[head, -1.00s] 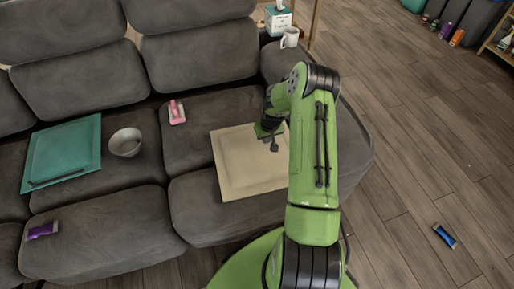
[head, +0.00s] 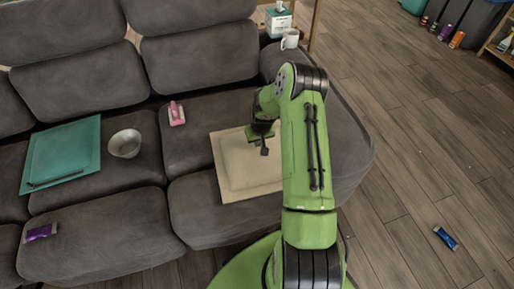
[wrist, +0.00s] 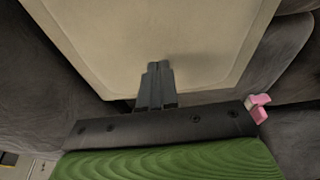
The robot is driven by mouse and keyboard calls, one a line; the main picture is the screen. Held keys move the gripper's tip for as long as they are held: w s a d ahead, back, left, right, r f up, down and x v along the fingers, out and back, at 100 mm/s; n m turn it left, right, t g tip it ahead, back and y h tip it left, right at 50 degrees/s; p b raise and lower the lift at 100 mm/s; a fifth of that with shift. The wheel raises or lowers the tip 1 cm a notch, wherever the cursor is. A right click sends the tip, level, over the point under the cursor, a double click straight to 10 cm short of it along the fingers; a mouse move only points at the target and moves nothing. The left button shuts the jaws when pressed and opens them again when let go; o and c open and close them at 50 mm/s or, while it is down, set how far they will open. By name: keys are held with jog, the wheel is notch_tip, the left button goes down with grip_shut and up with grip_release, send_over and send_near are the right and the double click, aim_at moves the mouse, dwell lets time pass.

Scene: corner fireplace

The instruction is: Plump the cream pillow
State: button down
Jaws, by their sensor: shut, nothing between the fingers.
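The cream pillow (head: 236,179) lies flat on the right part of the grey sofa in the head view. It fills the top middle of the wrist view (wrist: 150,40). My gripper (head: 264,150) is over the pillow's upper right part, pointing down. In the wrist view the fingers of my gripper (wrist: 158,66) are together with nothing between them, and their tips overlap the pillow's edge. I cannot tell whether they touch it. My arm hides the pillow's right edge in the head view.
A pink object (head: 177,113) lies on the sofa (head: 110,222) behind the pillow. A grey bowl (head: 125,143), a teal pillow (head: 62,152) and a purple tube (head: 41,232) lie to the left. A white mug (head: 290,38) and tissue box (head: 278,20) stand behind. A blue tube (head: 445,238) lies on the floor.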

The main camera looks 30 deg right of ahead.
jog(key=shift+a+r, duration=0.15)
jog(key=shift+a, duration=0.05)
jog(key=shift+f+b, duration=1)
jog(key=shift+f, duration=0.25)
jog(key=shift+r, duration=0.1)
jog(key=shift+w+a+r+p, duration=0.25)
jog(key=shift+a+r, duration=0.15)
jog(key=shift+a, duration=0.15)
jog(key=shift+w+a+r+p, duration=0.15)
jog(key=shift+a+r+p, duration=0.2)
jog(key=shift+a, duration=0.25)
jog(key=shift+w+a+r+p, duration=0.2)
jog(key=shift+a+r, duration=0.25)
jog(key=shift+a, duration=0.1)
